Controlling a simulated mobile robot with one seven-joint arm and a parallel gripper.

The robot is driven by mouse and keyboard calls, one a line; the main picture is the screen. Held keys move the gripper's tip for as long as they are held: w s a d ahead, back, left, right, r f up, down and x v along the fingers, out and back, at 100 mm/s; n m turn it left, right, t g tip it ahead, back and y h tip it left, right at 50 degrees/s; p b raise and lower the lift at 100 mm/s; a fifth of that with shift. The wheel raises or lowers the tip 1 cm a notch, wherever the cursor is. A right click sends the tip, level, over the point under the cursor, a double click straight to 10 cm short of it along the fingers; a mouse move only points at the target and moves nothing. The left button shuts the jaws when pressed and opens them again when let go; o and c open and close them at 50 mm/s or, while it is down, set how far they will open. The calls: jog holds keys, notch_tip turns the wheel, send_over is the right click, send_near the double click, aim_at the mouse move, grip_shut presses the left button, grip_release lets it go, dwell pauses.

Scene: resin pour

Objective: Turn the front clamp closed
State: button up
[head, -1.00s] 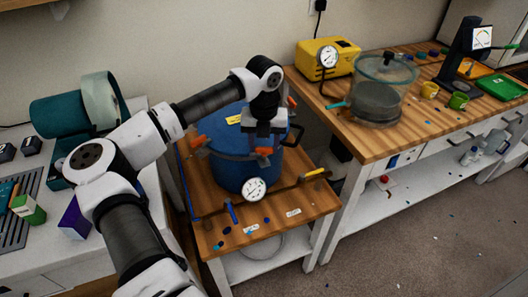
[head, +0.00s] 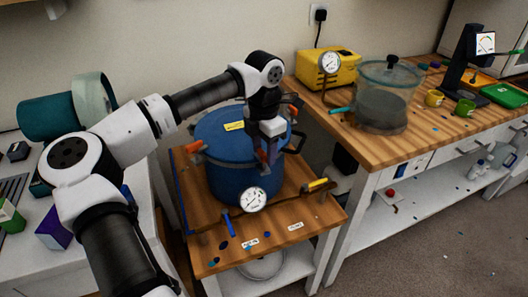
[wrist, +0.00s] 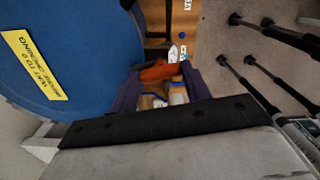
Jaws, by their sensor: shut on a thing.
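The blue pressure pot (head: 232,180) stands on a small wooden-topped stand, its lid on and a yellow label on top. The front clamp, an orange handle (wrist: 158,72), sits at the pot's rim. My gripper (head: 267,158) is at the front right of the rim, pointing down. In the wrist view its two dark fingers (wrist: 160,84) are shut around the orange handle. In the head view the gripper hides most of this clamp. Another orange clamp (head: 195,147) shows at the left rim.
A pressure gauge (head: 253,200) and a pipe with blue and yellow levers lie before the pot. To the right, a bench (head: 420,125) carries a glass chamber (head: 385,100) and a yellow pump (head: 338,68). A white table with boxes is at left.

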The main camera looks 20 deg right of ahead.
aim_at(264, 153)
jog(key=shift+m, duration=1.1)
jog(key=o, duration=1)
notch_tip(264, 153, up, 14)
jog(key=b, duration=0.1)
jog(key=shift+b, duration=0.4)
jog(key=shift+f, duration=0.15)
